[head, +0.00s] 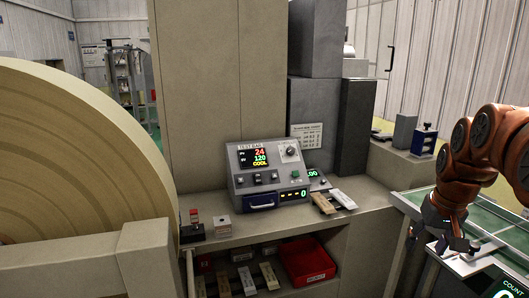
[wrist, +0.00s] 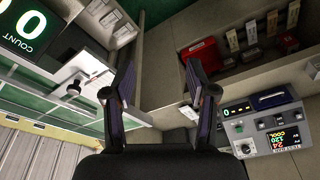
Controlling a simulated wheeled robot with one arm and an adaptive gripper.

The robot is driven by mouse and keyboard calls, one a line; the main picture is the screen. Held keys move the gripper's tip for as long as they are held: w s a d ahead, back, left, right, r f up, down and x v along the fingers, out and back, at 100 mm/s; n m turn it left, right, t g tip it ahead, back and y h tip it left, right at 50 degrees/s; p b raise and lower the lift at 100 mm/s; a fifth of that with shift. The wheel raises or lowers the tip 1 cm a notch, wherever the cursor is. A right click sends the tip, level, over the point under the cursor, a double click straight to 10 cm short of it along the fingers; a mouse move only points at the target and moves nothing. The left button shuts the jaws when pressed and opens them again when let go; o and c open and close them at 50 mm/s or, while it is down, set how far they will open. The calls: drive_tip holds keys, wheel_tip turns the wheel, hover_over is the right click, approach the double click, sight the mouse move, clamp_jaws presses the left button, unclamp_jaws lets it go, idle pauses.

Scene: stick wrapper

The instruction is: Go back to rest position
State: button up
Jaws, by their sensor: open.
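My gripper (head: 452,238) is at the right of the head view, at the end of my orange-brown arm, pointing down near a green-topped, pale-framed table. In the wrist view my gripper (wrist: 160,75) shows two dark purple fingers spread wide apart, with nothing between them. The test bar machine (head: 268,172) stands on the beige counter left of my gripper, its display lit with 24, 120 and COOL. It also shows upside down in the wrist view (wrist: 262,125), right of the fingers.
A large cream roll (head: 75,150) fills the left of the head view. A red bin (head: 308,262) and several small blocks sit on the shelf below the counter. A COUNT display (wrist: 28,22) is near my gripper. Grey cabinets (head: 315,38) stand behind the machine.

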drive_tip(key=s+a+f+n+g, duration=0.2)
drive_tip(key=s+a+f, duration=0.2)
drive_tip(key=s+a, duration=0.75)
drive_tip(key=s+a+f+g, duration=0.1)
drive_tip(key=s+a+f, duration=0.2)
drive_tip(key=s, duration=0.5)
drive_tip(key=s+a+f+g+p, duration=0.1)
drive_tip(key=s+a+f, duration=0.2)
drive_tip(key=s, duration=0.6)
drive_tip(key=shift+a+f+n, duration=0.15)
drive_tip(key=shift+f+n, duration=0.05)
drive_tip(key=shift+n, duration=0.1)
